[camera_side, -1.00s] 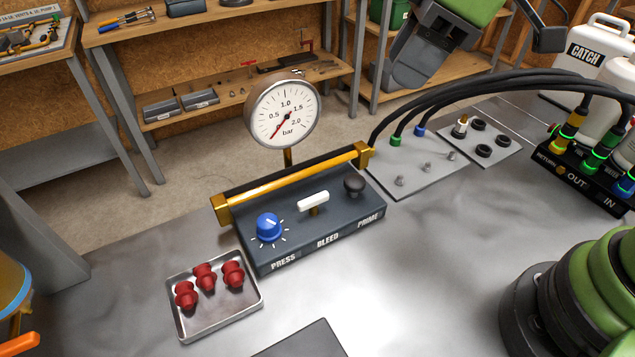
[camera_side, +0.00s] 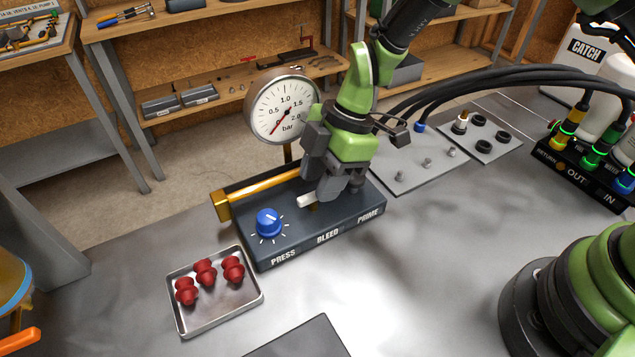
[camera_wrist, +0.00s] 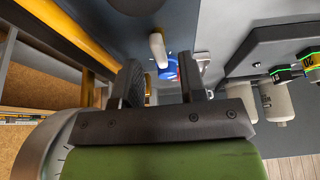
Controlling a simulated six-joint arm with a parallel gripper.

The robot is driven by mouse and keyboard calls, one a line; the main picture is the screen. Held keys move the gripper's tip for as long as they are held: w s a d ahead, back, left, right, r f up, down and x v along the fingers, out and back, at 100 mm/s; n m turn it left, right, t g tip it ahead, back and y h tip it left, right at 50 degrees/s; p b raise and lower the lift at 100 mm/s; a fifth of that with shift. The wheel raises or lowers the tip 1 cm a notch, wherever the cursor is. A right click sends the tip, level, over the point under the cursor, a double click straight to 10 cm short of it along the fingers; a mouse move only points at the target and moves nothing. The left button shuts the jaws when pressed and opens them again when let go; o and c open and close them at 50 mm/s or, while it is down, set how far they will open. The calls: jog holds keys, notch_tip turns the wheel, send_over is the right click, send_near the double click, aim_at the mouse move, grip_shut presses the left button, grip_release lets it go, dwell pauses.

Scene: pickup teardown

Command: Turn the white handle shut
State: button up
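The white handle (camera_side: 306,200) sits on the dark control box (camera_side: 300,238), above the BLEED label. My gripper (camera_side: 329,192) is low over the box, and its fingers hide the handle's right part in the side view. In the wrist view the white handle (camera_wrist: 157,48) shows as a short bar, in line with the gap between the fingertips. My gripper (camera_wrist: 160,72) is open there, with a dark finger on each side and clear space between them. I cannot tell whether a finger touches the handle.
A blue knob (camera_side: 268,223) is left of the handle. A gold bar (camera_side: 260,190) runs along the box's back edge, and a pressure gauge (camera_side: 282,106) rises behind it. A tray (camera_side: 212,318) of red parts lies front left. Black hoses (camera_side: 480,82) arch at right.

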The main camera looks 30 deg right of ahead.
jog(key=shift+x, duration=0.85)
grip_shut()
jog(key=shift+m, duration=0.4)
jog(key=m+t, duration=0.1)
jog(key=m, duration=0.1)
jog(key=m+t, duration=0.1)
jog(key=m, duration=0.1)
jog(key=shift+s+m, duration=0.2)
jog(key=shift+m, duration=0.1)
jog(key=m, duration=0.2)
jog(key=m+t+h, duration=0.1)
jog(key=m, duration=0.1)
jog(key=shift+s+a+h, duration=0.1)
jog(key=shift+a+h, duration=0.05)
jog(key=shift+h, duration=0.15)
jog(key=shift+m+t, duration=0.3)
jog(key=shift+m, duration=0.3)
